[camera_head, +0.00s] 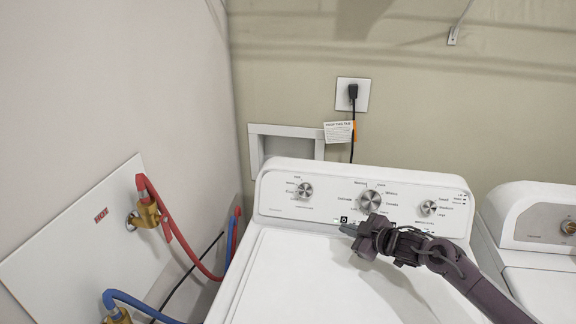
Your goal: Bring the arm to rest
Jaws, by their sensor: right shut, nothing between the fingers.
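My right arm (440,262) comes in from the lower right and reaches over the white washing machine (290,270). My right gripper (346,229) is shut and empty, in front of the lower edge of the control panel (325,208). Whether it touches the panel or the lid cannot be told. My left gripper is not in view. No towel is in view.
A second white machine (540,285) stands at the right. Red (175,230) and blue (150,305) hoses run from brass valves on the left wall. A black cord hangs from an outlet (353,94) on the back wall. Space above the washer is free.

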